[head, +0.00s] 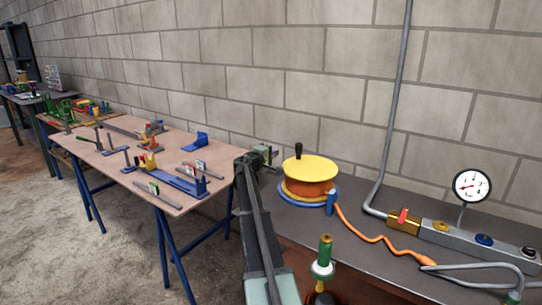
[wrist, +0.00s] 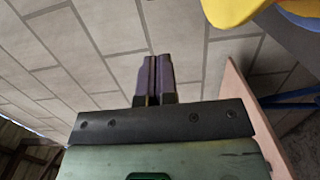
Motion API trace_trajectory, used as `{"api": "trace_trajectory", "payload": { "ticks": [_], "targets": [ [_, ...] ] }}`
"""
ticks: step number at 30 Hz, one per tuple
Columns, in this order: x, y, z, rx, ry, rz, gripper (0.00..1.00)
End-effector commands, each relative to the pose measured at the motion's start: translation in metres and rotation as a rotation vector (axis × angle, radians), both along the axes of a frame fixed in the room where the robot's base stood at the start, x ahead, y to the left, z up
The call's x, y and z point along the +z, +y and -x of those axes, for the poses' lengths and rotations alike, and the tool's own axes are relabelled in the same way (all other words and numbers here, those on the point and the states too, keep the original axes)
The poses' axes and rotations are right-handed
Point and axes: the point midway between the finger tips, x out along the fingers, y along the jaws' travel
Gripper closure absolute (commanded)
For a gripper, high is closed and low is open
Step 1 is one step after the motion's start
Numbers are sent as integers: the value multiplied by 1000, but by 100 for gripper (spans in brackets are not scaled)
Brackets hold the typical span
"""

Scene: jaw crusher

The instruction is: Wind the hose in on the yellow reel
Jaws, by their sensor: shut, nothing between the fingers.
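The yellow reel (head: 309,168) stands on the grey bench, with a black crank knob (head: 298,150) upright on its top and a blue base. Orange hose is wound under the yellow top, and a loose length of hose (head: 365,238) runs wavily to the right along the bench. My gripper (head: 270,155) is just left of the reel and apart from it in the head view. In the wrist view my gripper (wrist: 154,75) has its two dark fingers together with nothing between them. Part of the yellow reel (wrist: 230,10) shows at the top right there.
A grey manifold with valves (head: 465,240) and a pressure gauge (head: 472,186) stands right of the reel. A grey pipe (head: 393,110) runs up the block wall. A wooden table (head: 120,172) with clamps and tools stands to the left. A green-and-white fitting (head: 323,262) stands in front.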

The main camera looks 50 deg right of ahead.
Motion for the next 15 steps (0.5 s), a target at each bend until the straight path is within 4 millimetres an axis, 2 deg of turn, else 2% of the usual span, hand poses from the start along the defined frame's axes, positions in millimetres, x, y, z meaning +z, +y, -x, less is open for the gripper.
{"api": "trace_trajectory", "payload": {
  "ticks": [1, 7, 9, 15],
  "targets": [
    [0, -14, -2, -1, 0, 0, 100],
    [0, -56, -3, 0, -1, 0, 100],
    [0, -63, 11, -2, -1, -1, 100],
    [0, -78, 25, 0, -1, -1, 100]
  ]
}}
